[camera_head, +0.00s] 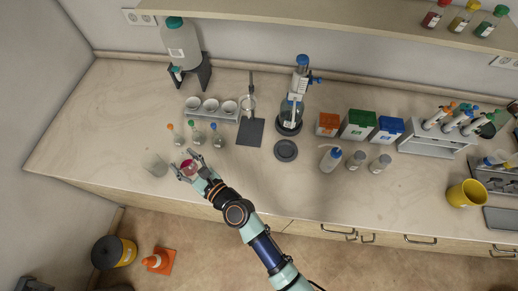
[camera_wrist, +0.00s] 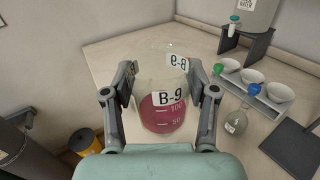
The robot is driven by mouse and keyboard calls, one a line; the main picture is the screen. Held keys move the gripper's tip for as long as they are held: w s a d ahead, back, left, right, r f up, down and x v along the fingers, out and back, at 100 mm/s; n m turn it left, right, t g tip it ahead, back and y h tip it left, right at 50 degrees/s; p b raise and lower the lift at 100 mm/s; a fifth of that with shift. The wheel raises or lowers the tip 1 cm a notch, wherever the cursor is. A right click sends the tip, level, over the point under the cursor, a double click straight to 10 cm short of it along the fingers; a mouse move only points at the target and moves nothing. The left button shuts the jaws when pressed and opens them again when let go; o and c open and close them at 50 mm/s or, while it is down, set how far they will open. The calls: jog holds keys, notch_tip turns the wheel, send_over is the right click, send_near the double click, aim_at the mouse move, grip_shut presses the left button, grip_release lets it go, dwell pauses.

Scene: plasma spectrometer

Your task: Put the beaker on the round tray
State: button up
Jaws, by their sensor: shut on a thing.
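A beaker (camera_head: 187,167) with pink-red liquid is between the two fingers of my gripper (camera_head: 189,165), near the front left of the bench. In the wrist view my gripper (camera_wrist: 165,95) is shut on this beaker (camera_wrist: 160,112), which has a "B-9" label and volume marks. I cannot tell whether its base touches the bench. A dark round tray (camera_head: 286,150) lies empty on the bench, well to the right of my gripper. It is not seen in the wrist view.
A clear empty beaker (camera_head: 154,164) stands left of my gripper. Small flasks (camera_head: 198,134) with coloured stoppers stand just behind it. A rack of white cups (camera_head: 211,106) and a dark stand plate (camera_head: 250,133) are farther back. The bench between plate and front edge is clear.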

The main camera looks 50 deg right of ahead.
jog(key=s+d+f+m+g+h+b, duration=0.15)
jog(key=s+d+f+h+b, duration=0.35)
jog(key=d, duration=0.6)
jog(key=s+d+f+m+g+h+b, duration=0.1)
jog(key=s+d+m+b, duration=0.25)
jog(key=s+d, duration=0.55)
jog(key=s+d+f+m+g+h+b, duration=0.1)
jog(key=s+d+f+h+b, duration=0.25)
jog(key=d, duration=0.95)
jog(key=f+b, duration=0.2)
jog(key=f, duration=0.1)
jog(key=f+b, duration=0.6)
jog(key=shift+w+a+f, duration=0.1)
jog(key=shift+a+f, duration=0.15)
jog(key=shift+f, duration=0.05)
jog(key=shift+r, duration=0.2)
jog(key=o, duration=0.8)
jog(key=shift+f, duration=0.2)
jog(key=o, duration=0.4)
